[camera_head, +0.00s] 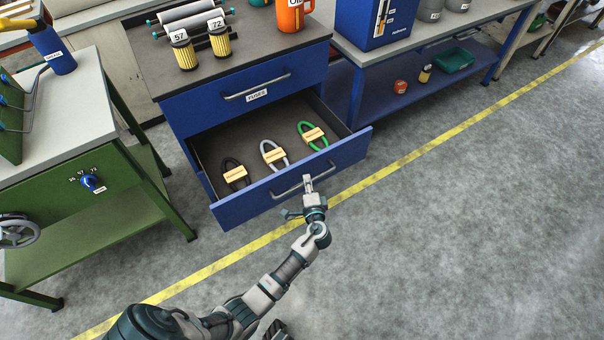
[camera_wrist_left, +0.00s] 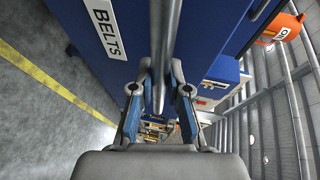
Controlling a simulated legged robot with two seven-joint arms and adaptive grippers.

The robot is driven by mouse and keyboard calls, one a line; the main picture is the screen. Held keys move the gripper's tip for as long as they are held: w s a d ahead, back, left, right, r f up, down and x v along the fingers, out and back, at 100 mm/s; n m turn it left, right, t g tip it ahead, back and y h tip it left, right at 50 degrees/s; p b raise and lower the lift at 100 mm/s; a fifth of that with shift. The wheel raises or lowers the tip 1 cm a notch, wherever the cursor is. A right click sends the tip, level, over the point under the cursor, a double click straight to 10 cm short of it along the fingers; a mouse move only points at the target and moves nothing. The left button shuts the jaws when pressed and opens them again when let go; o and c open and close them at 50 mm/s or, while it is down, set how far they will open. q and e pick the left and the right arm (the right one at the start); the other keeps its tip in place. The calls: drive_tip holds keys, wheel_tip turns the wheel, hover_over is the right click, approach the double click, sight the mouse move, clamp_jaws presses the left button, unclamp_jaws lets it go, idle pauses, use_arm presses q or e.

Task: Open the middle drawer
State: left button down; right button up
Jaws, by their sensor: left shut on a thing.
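The middle drawer (camera_head: 290,183) of the blue cabinet is pulled well out. Three belts with paper bands lie in it: a black one (camera_head: 234,173), a grey one (camera_head: 272,155) and a green one (camera_head: 312,134). My left gripper (camera_head: 309,184) is at the drawer's front, shut on its grey bar handle (camera_head: 288,189). In the left wrist view the handle (camera_wrist_left: 162,45) runs between the two fingers (camera_wrist_left: 159,88), beside a label reading BELTS (camera_wrist_left: 107,30). My right gripper is in neither view.
The FUSES drawer (camera_head: 215,103) above is closed. Yellow filters (camera_head: 184,53) and an orange oil can (camera_head: 291,16) stand on the cabinet top. A green bench (camera_head: 108,190) is at the left, a blue-framed bench (camera_head: 412,50) at the right. The floor in front is clear.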

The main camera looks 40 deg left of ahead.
use_arm(q)
drive_tip(key=shift+s+d+f, duration=0.25)
drive_tip(key=shift+s+d, duration=0.15)
drive_tip(key=shift+d, duration=0.15)
drive_tip(key=shift+s+d+f, duration=0.25)
drive_tip(key=shift+s+d, duration=0.15)
drive_tip(key=shift+d, duration=0.1)
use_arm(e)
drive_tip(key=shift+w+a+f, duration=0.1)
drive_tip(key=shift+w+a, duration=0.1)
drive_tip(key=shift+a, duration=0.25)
use_arm(q)
drive_tip(key=shift+d, duration=0.1)
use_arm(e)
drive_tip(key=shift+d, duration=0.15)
use_arm(q)
drive_tip(key=c, duration=1.2)
unclamp_jaws()
drive_tip(key=shift+o, duration=0.3)
drive_tip(key=shift+w+r, duration=0.1)
drive_tip(key=shift+r, duration=0.05)
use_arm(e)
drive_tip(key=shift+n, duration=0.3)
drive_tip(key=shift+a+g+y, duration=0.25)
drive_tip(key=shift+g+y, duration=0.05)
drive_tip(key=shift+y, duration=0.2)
use_arm(q)
drive_tip(key=shift+r, duration=0.1)
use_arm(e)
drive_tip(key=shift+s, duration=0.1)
